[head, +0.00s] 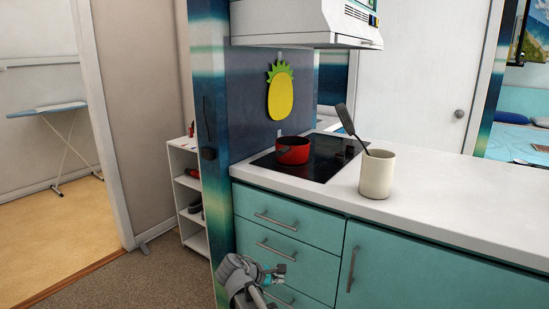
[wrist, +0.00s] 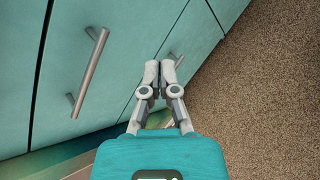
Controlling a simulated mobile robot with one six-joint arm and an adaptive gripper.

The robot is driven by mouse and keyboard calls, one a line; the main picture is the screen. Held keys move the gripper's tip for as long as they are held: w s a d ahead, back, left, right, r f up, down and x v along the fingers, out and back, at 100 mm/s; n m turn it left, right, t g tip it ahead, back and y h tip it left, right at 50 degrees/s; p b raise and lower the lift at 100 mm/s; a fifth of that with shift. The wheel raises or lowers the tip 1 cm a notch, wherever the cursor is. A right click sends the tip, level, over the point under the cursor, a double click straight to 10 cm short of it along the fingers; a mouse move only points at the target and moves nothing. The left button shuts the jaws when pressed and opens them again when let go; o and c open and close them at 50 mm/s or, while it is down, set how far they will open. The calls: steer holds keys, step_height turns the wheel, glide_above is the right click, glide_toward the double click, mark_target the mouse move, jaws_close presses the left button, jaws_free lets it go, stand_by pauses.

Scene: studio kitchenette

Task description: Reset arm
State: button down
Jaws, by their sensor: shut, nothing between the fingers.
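My gripper (wrist: 160,68) is shut and empty in the wrist view, its two fingertips together. It is in front of the teal cabinet drawers (wrist: 95,30), with a bar handle (wrist: 87,72) to the left of the fingers and part of another handle near the fingertips. I cannot tell whether the fingers touch the drawer front. In the head view my arm shows low at the bottom, in front of the drawers (head: 290,235), with the gripper (head: 276,272) small at its end.
A white counter (head: 450,212) runs above the drawers. A red pot (head: 292,151) stands on the black cooktop (head: 325,165), and a cream crock (head: 377,175) holds a dark spatula (head: 348,122). A white shelf (head: 185,165) stands left. Brown carpet (wrist: 265,90) lies right of the drawers in the wrist view.

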steer(key=s+d+f+m+g+y, duration=0.3)
steer(key=s+d+f+m+y, duration=0.1)
steer(key=s+d+m, duration=0.35)
steer(key=s+d+f+m+g+y, duration=0.35)
steer(key=s+d+m+y, duration=0.2)
steer(key=d+m, duration=0.35)
step_height(320, 180, up, 33)
steer(key=p, duration=3.2)
steer(key=shift+s+a+h+p, duration=0.3)
steer(key=shift+h+p, duration=0.05)
